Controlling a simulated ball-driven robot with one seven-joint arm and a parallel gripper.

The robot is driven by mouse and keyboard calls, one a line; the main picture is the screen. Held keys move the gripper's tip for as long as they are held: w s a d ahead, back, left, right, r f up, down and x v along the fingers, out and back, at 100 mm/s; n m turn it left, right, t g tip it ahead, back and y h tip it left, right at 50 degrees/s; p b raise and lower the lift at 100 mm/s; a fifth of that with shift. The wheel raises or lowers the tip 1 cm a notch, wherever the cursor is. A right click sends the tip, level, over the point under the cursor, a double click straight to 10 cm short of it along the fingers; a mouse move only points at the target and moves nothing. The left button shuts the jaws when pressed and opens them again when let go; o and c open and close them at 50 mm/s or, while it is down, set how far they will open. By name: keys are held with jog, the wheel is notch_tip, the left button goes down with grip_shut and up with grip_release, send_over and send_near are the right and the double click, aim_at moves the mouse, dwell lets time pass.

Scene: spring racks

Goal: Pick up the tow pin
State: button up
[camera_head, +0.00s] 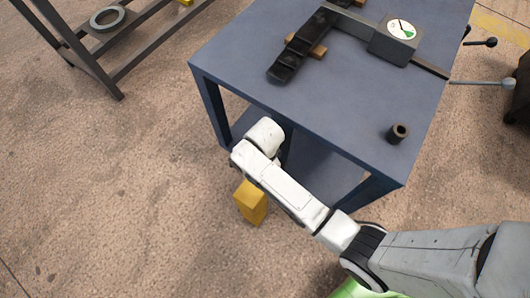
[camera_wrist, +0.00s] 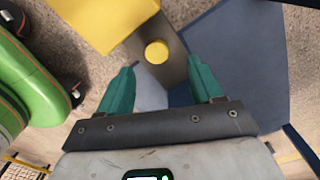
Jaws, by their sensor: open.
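A round yellow disc (camera_wrist: 156,51), which looks like the head of the tow pin, sits over a grey-brown plate (camera_wrist: 168,72). Its shank is hidden. My gripper (camera_wrist: 159,66) has two teal fingers spread apart, one on each side below the disc in the wrist view, with nothing held between them. A yellow block (camera_wrist: 98,18) lies at the upper left of the disc. The block also shows in the head view (camera_head: 250,203), just beside the end of my arm. In the head view my gripper's fingers and the disc are hidden by the arm.
A blue steel table (camera_head: 330,105) stands right beside my arm. On it are a dark hollow cylinder (camera_head: 398,133), a dial gauge (camera_head: 401,29) and a black strap-like piece (camera_head: 300,45). A dark rack (camera_head: 130,55) with a grey ring (camera_head: 107,19) stands at upper left. Open floor lies left.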

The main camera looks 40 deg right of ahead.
jog(key=f+b, duration=0.1)
jog(key=f, duration=0.1)
jog(key=f+b, duration=0.1)
jog(key=f, duration=0.2)
jog(key=shift+s+a+f, duration=0.15)
jog(key=shift+a, duration=0.05)
jog(key=shift+c, duration=0.5)
jog(key=c, duration=1.1)
notch_tip(320, 180, up, 18)
jog(key=p, duration=0.5)
jog(key=o, duration=0.5)
jog(key=shift+p, duration=0.3)
grip_shut()
